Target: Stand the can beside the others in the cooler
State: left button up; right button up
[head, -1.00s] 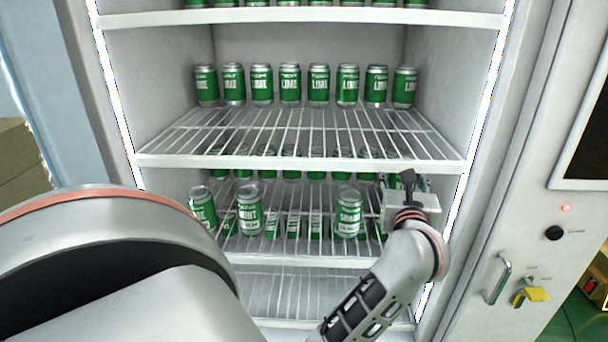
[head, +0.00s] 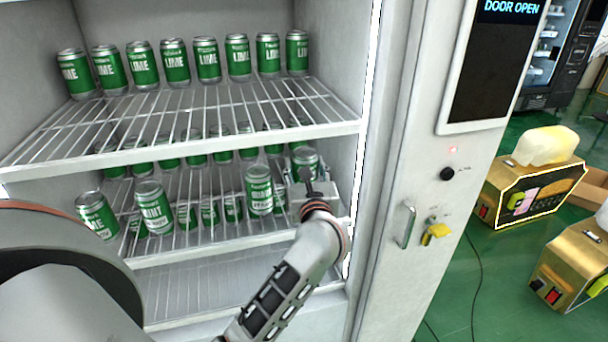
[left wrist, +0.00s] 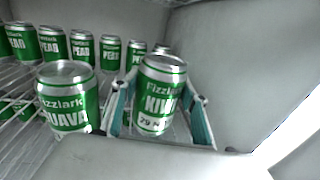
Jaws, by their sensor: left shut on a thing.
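My left gripper (head: 308,182) is at the right end of the middle shelf in the head view. It is shut on a green and silver KIWI can (head: 304,158), partly hidden behind the gripper. In the left wrist view the KIWI can (left wrist: 160,95) is upright between the two teal-lined fingers. A GUAVA can (left wrist: 68,97) stands just left of the gripper, also seen in the head view (head: 259,190). A MINT can (head: 153,207) and another can (head: 97,214) stand farther left. My right gripper is out of view.
A row of PEAR cans (left wrist: 110,52) stands behind. The wire shelf above (head: 190,118) holds LIME cans (head: 207,60). The cooler's right wall (head: 335,45) is close to the gripper. The lower shelf (head: 200,285) looks empty.

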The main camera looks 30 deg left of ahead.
pick_arm(q)
notch_tip(320, 180, down, 2)
jog(key=shift+f, duration=0.2)
jog(key=shift+f, duration=0.15)
jog(key=o, duration=1.6)
jog(key=shift+c, duration=0.2)
